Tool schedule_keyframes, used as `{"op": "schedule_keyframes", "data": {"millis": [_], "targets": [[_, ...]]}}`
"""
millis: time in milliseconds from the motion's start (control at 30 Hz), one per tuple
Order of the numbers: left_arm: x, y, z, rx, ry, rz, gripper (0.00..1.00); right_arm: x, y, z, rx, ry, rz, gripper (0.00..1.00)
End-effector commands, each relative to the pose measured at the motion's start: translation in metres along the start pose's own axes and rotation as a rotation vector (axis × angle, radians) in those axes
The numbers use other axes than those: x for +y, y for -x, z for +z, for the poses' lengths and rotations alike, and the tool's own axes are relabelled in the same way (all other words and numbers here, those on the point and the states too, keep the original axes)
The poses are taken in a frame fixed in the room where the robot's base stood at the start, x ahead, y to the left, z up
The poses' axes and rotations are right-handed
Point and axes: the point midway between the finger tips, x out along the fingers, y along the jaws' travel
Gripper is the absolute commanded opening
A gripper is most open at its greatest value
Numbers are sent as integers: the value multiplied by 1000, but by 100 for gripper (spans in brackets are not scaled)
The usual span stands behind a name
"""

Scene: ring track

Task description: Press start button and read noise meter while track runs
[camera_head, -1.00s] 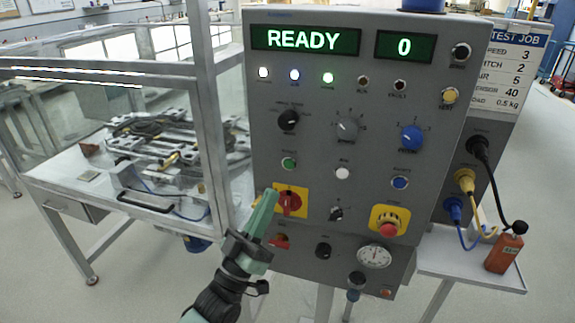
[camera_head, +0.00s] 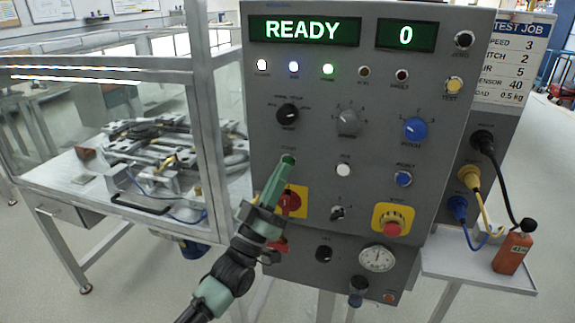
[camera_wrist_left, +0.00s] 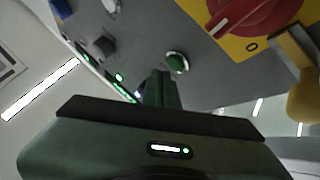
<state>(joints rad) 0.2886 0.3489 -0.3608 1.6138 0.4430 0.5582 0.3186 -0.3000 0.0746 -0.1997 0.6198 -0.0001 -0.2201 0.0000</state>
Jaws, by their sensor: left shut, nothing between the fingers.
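The grey control panel (camera_head: 325,130) fills the middle of the head view. Its display (camera_head: 305,30) reads READY, and a second display (camera_head: 405,36) reads 0. The green start button (camera_head: 288,159) is at the panel's left side, partly covered by my left fingertips. My left gripper (camera_head: 279,174) is shut and empty, pointing up at the button. In the left wrist view the green button (camera_wrist_left: 176,62) shows just beyond and beside the closed fingertips (camera_wrist_left: 163,76); contact cannot be told. An orange handheld device (camera_head: 512,252), possibly the noise meter, stands on the side shelf; its small readout is illegible.
A red rotary switch on a yellow plate (camera_head: 294,201) sits just below the start button, close to my gripper. A red emergency stop (camera_head: 392,225) is lower right. The glazed track enclosure (camera_head: 110,110) stands at left. Cables hang beside the shelf (camera_head: 470,262).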

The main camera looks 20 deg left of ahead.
Motion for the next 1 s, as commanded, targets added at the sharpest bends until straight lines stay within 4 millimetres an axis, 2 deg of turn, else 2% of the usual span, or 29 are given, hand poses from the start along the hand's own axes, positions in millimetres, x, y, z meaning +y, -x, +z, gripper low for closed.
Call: {"op": "schedule_keyframes", "data": {"millis": [1000], "targets": [[0, 0, 0, 0, 0, 0, 0, 6, 0, 1, -1, 3, 6, 0]]}}
